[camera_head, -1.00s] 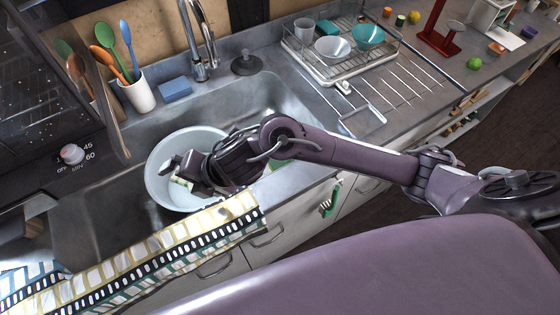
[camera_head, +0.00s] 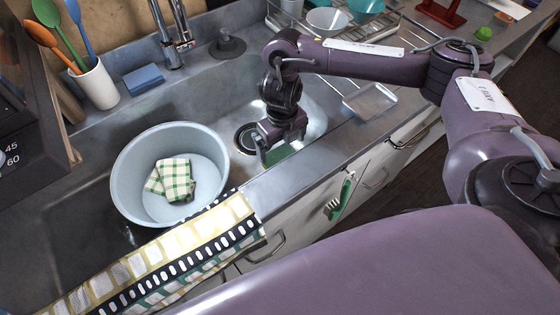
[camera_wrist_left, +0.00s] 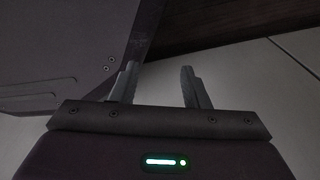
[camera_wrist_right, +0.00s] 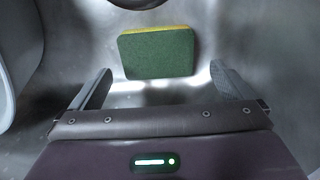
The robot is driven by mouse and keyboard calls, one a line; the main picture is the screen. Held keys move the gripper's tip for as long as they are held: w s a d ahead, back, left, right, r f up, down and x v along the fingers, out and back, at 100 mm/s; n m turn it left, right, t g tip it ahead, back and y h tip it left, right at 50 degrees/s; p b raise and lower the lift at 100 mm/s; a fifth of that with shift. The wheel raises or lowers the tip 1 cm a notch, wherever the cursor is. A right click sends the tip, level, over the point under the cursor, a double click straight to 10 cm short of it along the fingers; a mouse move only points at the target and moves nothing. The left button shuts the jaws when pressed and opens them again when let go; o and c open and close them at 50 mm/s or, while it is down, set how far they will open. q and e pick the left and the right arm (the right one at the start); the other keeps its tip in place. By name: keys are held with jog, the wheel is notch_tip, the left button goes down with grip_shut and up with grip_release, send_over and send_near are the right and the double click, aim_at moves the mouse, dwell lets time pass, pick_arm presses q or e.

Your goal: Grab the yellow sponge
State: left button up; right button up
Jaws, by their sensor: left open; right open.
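The yellow sponge (camera_wrist_right: 158,52) lies in the metal sink, its green scouring side facing the camera and a yellow edge showing at the top in the right wrist view. In the head view only a green part of the sponge (camera_head: 279,154) shows, largely behind my right gripper. My right gripper (camera_head: 279,152) is open above the sponge in the sink's right part. In the right wrist view its open fingers (camera_wrist_right: 162,90) stand wide to either side, with the sponge a little beyond them and apart from them. My left gripper (camera_wrist_left: 160,85) is open and empty, away from the sink.
A grey basin (camera_head: 130,195) with a green checked cloth (camera_head: 177,180) stands in the sink, left of my right gripper. A blue sponge (camera_head: 143,79) lies on the back ledge near the faucet (camera_head: 176,40). A striped towel (camera_head: 160,262) hangs over the front edge.

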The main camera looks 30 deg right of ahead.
aim_at(281, 157)
jog(key=f+b, duration=0.1)
jog(key=f, duration=0.3)
jog(key=shift+a, duration=0.2)
jog(key=shift+f, duration=0.25)
pick_arm(q)
jog(key=w, duration=0.3)
jog(key=shift+w+d+r, duration=0.3)
jog(key=shift+d+r, duration=0.05)
pick_arm(e)
jog(key=c, duration=0.8)
